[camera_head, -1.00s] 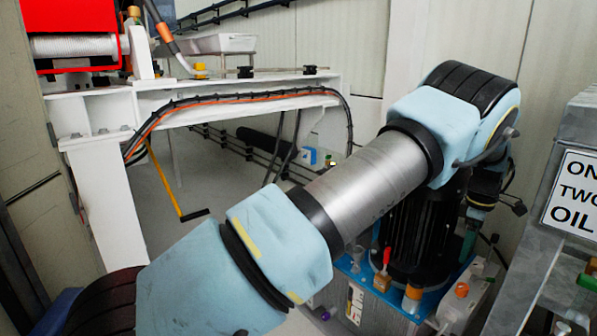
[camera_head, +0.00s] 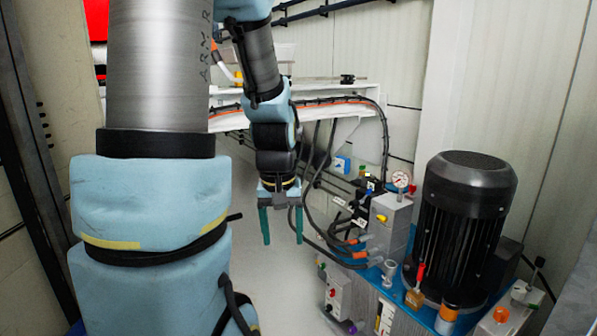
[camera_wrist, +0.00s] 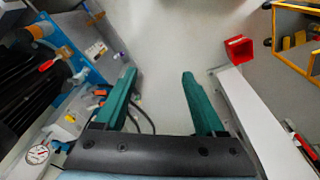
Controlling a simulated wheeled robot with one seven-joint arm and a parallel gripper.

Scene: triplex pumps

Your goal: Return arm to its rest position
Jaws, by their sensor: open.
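My gripper (camera_head: 281,223) hangs pointing down in the head view, left of the pump unit, with its two green fingers spread apart and nothing between them. My arm fills the left of the head view and bends down to the gripper. In the wrist view my gripper (camera_wrist: 158,85) is also open and empty, with grey floor (camera_wrist: 160,60) visible between and beyond the fingers.
A black motor (camera_head: 462,225) stands on a blue base at the right, beside a pressure gauge (camera_head: 400,179) and hoses. A white beam frame (camera_head: 345,92) with cables runs behind the gripper. The wrist view shows a red box (camera_wrist: 238,49) and a yellow-framed rack (camera_wrist: 297,38).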

